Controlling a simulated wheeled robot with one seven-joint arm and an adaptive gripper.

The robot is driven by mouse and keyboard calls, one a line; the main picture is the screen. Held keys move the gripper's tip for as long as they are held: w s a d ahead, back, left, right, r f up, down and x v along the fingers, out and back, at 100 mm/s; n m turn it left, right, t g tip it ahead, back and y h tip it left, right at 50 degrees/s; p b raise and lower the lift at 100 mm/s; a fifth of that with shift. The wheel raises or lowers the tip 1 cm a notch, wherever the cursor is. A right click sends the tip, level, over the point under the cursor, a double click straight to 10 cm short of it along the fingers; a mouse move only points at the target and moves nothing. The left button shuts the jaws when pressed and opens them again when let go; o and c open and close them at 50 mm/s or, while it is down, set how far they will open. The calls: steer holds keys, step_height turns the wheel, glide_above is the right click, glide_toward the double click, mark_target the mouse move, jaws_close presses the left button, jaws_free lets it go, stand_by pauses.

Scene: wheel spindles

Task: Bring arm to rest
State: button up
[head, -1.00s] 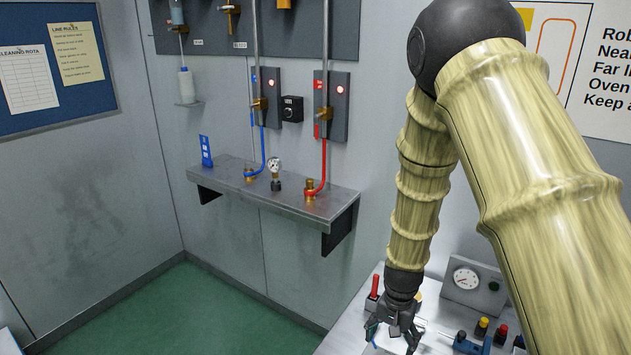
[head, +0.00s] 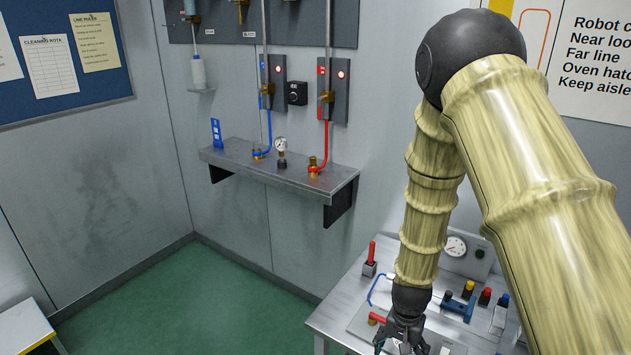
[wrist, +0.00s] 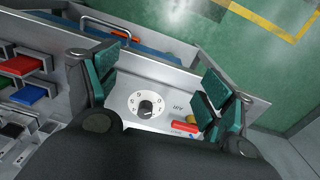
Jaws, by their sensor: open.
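My arm, in bamboo-like segments, comes down from the right side of the head view. My gripper (head: 402,343) is low in that view, over the front of the steel bench (head: 335,315), partly cut off by the bottom edge. In the wrist view my gripper (wrist: 160,98) shows its two teal-padded fingers spread wide apart with nothing between them. Beyond the fingers is a pale panel (wrist: 125,102) with a round dial (wrist: 146,108). A small red cylinder (wrist: 184,127) lies close to the right finger.
The bench carries a gauge box (head: 460,246), a red-handled lever (head: 371,258) and several coloured buttons. A wall shelf (head: 290,179) with blue and red hoses is at the back. Green floor (head: 190,300) is clear.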

steer(key=s+f+n, duration=0.2)
steer(key=s+f, duration=0.3)
steer(key=s, duration=0.5)
steer(key=s+d+f+n, duration=0.1)
steer(key=s+f+n, duration=0.1)
steer(key=s+f, duration=0.4)
steer(key=s+f+n+b, duration=0.1)
steer(key=s+f, duration=0.5)
steer(key=s, duration=0.9)
steer(key=shift+d+f+n, duration=0.2)
steer(key=shift+d+n, duration=0.05)
steer(key=shift+n, duration=0.15)
steer(key=shift+c, duration=0.4)
